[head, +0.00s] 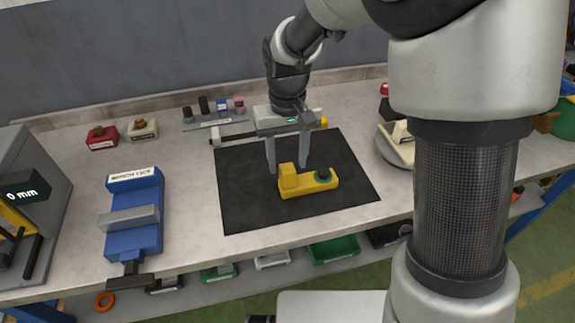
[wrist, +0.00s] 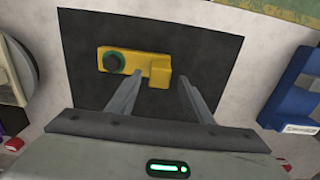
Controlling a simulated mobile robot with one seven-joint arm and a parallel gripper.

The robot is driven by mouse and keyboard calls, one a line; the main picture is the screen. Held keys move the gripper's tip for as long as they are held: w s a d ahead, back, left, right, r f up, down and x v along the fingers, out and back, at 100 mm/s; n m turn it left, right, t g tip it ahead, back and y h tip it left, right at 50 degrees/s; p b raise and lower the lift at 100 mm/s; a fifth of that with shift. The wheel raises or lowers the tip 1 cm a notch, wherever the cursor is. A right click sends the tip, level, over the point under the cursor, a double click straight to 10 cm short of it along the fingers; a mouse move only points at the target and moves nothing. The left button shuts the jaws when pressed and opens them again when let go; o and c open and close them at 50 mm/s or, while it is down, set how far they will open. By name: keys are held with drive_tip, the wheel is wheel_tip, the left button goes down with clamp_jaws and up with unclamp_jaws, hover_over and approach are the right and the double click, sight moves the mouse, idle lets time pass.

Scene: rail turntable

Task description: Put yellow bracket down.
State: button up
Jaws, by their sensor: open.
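The yellow bracket (head: 308,183) lies on the black mat (head: 240,202) on the workbench. It has a raised block at its left end and a dark green round part (head: 323,174) at its right end in the head view. My gripper (head: 286,170) is open, with its fingers just behind the bracket's block end. Whether a fingertip touches the bracket I cannot tell.
A blue bench vice (head: 134,212) stands left of the mat. A grey machine with a display (head: 30,190) is at the far left. Red (head: 102,138) and cream (head: 143,130) blocks and a small rack (head: 205,120) stand at the back. A round grey turntable (head: 388,152) is on the right.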

wheel_tip(320, 180, up, 9)
drive_tip(key=shift+p, duration=0.4)
drive_tip(key=s+d+r+m+t, duration=0.1)
drive_tip(key=s+d+r+t, duration=0.1)
drive_tip(key=s+d+r, duration=0.2)
drive_tip(key=s+d+r+m+t, duration=0.2)
drive_tip(key=s+d+r+t, duration=0.1)
drive_tip(key=s+d, duration=0.8)
drive_tip(key=shift+s+r+t, duration=0.3)
drive_tip(key=shift+s+r, duration=0.35)
drive_tip(key=shift+s, duration=0.3)
drive_tip(key=shift+d, duration=0.1)
wheel_tip(320, 180, up, 7)
drive_tip(key=p, duration=0.6)
drive_tip(key=shift+p, duration=0.4)
